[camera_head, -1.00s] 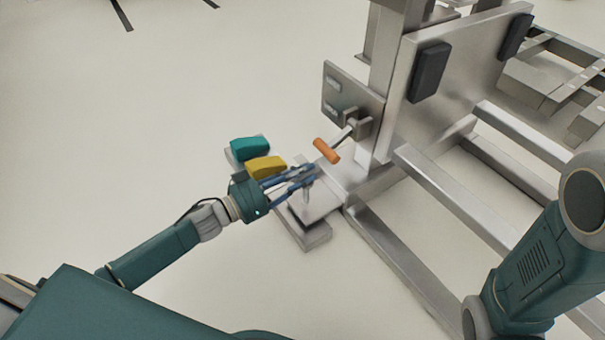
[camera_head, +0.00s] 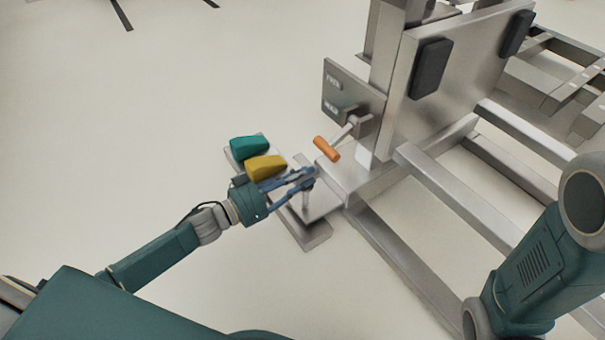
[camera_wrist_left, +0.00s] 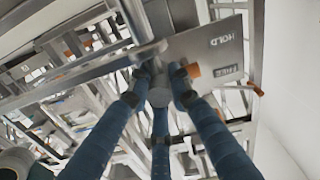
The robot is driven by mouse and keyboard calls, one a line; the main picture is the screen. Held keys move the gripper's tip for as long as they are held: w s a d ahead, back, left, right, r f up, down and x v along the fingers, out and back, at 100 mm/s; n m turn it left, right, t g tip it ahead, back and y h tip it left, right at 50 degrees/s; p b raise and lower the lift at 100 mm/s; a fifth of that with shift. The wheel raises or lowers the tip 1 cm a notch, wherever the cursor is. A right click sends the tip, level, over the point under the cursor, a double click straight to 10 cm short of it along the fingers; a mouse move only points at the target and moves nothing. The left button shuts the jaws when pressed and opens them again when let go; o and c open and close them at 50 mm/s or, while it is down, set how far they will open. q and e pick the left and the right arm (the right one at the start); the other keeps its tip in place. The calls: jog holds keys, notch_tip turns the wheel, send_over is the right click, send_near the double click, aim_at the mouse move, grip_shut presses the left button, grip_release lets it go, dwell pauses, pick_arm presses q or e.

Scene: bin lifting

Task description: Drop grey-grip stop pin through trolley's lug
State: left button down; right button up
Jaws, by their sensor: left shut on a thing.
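My left gripper (camera_head: 309,176) is shut on the grey-grip stop pin (camera_head: 306,199), whose shank hangs roughly upright below the fingers. In the left wrist view the grey grip (camera_wrist_left: 159,94) sits between the blue fingertips. The pin is over or beside the metal foot plate (camera_head: 318,232) at the trolley's (camera_head: 375,218) near left corner. The lug cannot be made out; whether the pin's lower end touches anything I cannot tell. My right arm shows at the right edge, its gripper out of view.
A teal block (camera_head: 249,148) and a yellow block (camera_head: 266,167) are close beside the left gripper. An orange-handled lever (camera_head: 327,149) juts out just above it, by a labelled plate (camera_head: 346,100). Open floor lies to the left.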

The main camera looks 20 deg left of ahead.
pick_arm(q)
jog(key=shift+f+b, duration=1.6)
jog(key=shift+f, duration=1.25)
dwell(1.3)
jog(key=shift+f+b, duration=0.9)
jog(key=shift+f, duration=0.45)
jog(key=c, duration=1.5)
grip_release()
jog(key=shift+r, duration=0.1)
jog(key=shift+r+p, duration=1.65)
jog(key=shift+p, duration=0.4)
